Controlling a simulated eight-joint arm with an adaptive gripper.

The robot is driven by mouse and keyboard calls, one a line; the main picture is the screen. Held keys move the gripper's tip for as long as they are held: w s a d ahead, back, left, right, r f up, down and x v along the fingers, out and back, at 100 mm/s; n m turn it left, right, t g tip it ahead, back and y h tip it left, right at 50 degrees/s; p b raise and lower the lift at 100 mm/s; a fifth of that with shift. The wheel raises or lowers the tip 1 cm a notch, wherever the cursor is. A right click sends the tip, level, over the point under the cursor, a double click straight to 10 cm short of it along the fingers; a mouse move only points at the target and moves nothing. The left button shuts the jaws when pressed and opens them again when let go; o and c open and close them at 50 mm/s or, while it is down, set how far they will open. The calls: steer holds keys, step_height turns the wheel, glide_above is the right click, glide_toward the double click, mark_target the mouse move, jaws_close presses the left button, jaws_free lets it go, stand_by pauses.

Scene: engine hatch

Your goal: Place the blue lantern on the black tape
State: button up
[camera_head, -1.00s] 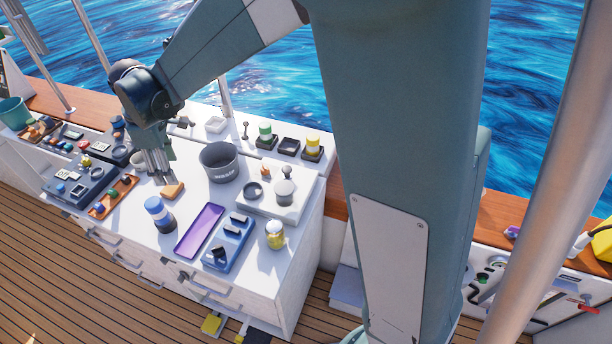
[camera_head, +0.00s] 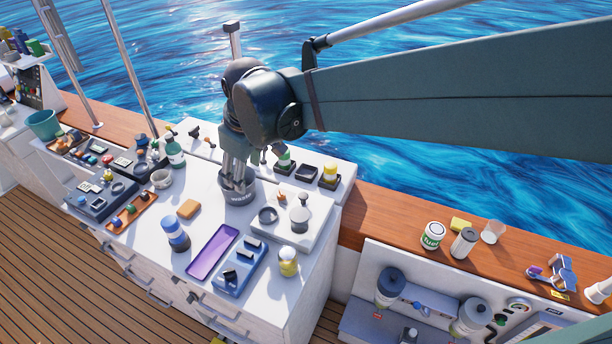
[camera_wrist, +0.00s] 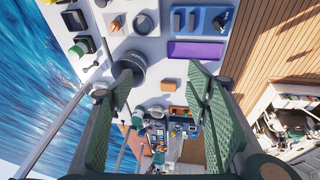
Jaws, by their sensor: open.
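The blue lantern (camera_head: 175,233), with a blue top, pale band and dark lower part, stands upright on the white counter, left of the purple tray (camera_head: 212,252). A black ring, seemingly the black tape (camera_head: 268,216), lies flat on the white board (camera_head: 290,236) to the right of the grey pot. My gripper (camera_head: 236,180) points down over the grey pot (camera_head: 240,195), away from the lantern. In the wrist view my gripper (camera_wrist: 160,86) is open with nothing between its fingers. There the right finger seems to hide most of the lantern.
An orange block (camera_head: 188,209) lies behind the lantern. A blue rack (camera_head: 238,270) and a yellow jar (camera_head: 288,261) stand to the right. Green (camera_head: 284,160) and yellow (camera_head: 329,172) lanterns stand at the back. A white mug (camera_head: 161,179) is at left.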

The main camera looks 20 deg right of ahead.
steer(key=s+d+m+t+h, duration=0.1)
steer(key=s+d+m+t, duration=0.2)
steer(key=s+d+m, duration=0.5)
steer(key=s+d, duration=0.6)
steer(key=s, duration=0.3)
steer(key=shift+s+d+f+t, duration=0.3)
steer(key=shift+s+f, duration=0.05)
